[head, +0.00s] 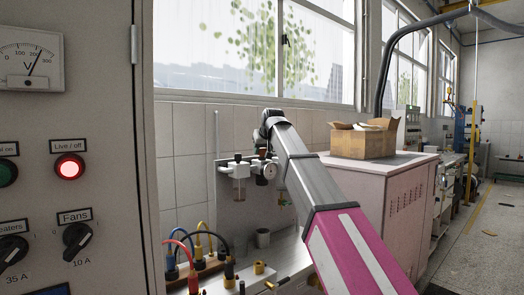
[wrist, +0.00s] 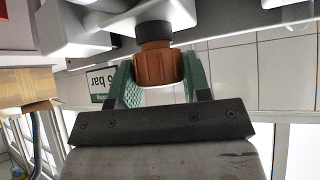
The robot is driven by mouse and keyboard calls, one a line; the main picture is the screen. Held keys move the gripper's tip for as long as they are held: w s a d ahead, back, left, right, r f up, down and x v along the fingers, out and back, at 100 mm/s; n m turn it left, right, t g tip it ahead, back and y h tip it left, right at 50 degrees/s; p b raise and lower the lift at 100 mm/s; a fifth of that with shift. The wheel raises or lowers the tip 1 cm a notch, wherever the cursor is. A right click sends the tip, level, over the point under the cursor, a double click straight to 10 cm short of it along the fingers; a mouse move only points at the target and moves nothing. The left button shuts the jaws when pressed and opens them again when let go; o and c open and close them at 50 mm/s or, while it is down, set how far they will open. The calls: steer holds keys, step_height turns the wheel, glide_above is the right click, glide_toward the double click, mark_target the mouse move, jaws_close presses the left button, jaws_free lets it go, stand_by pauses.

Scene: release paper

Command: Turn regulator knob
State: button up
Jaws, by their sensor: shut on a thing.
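The regulator knob (wrist: 158,66) is orange-brown and ribbed, below a dark collar, in the upper middle of the wrist view. My gripper (wrist: 157,78) has its two green fingers on either side of the knob, shut on it. In the head view my gripper (head: 262,143) is at the wall-mounted regulator unit (head: 240,183), which has a clear bowl and a round gauge (head: 270,171). The knob in the grip is too small and covered to make out clearly there.
A control panel (head: 100,130) with a lit red button and dials fills the left. Coloured cables with plugs (head: 184,255) stand on the bench below the regulator. The far-right floor is mostly clear.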

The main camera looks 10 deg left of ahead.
steer(key=m+t+h, duration=0.1)
steer(key=m+h, duration=0.2)
steer(key=m, duration=0.2)
steer(key=shift+h, duration=0.4)
steer(key=shift+m, duration=0.4)
steer(key=o, duration=0.9)
steer(key=v, duration=1)
steer(key=shift+s+a+r, duration=0.2)
steer(key=shift+s+r, duration=0.05)
steer(key=shift+s, duration=0.05)
